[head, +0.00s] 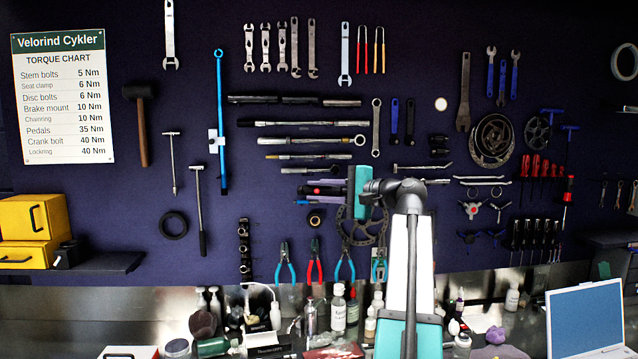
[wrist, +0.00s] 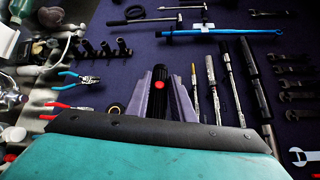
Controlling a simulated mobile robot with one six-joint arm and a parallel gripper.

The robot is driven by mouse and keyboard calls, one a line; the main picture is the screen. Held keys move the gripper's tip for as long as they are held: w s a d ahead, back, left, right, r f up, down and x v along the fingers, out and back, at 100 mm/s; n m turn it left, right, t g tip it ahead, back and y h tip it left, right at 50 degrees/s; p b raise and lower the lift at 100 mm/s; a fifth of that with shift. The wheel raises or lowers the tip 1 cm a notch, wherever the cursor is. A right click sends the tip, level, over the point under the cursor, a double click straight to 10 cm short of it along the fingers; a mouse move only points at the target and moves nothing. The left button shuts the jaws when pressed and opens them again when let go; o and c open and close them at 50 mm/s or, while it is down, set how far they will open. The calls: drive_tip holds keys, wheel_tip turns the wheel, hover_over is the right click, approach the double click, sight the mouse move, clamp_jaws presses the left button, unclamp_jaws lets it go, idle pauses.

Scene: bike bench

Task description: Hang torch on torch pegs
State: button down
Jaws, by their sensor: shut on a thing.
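The torch (wrist: 158,90) is a black ribbed cylinder with a red button, seen in the wrist view between the two grey-purple fingers of my gripper (wrist: 163,88). The gripper is shut on it, in front of the dark tool wall. In the head view my gripper (head: 322,186) shows left of my teal wrist part, partly hidden by it, and the dark torch is hard to tell from the tools behind. I cannot make out the torch pegs in either view, nor whether the torch touches the wall.
The dark wall (head: 420,70) is crowded with tools. Long bars and wrenches (head: 305,123) hang above the gripper, a chainring (head: 360,222) to its lower right and pliers (head: 315,262) below. Bottles (head: 338,310) and a laptop (head: 585,318) stand on the bench.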

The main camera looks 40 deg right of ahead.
drive_tip(key=shift+w+d, duration=0.2)
idle(0.5)
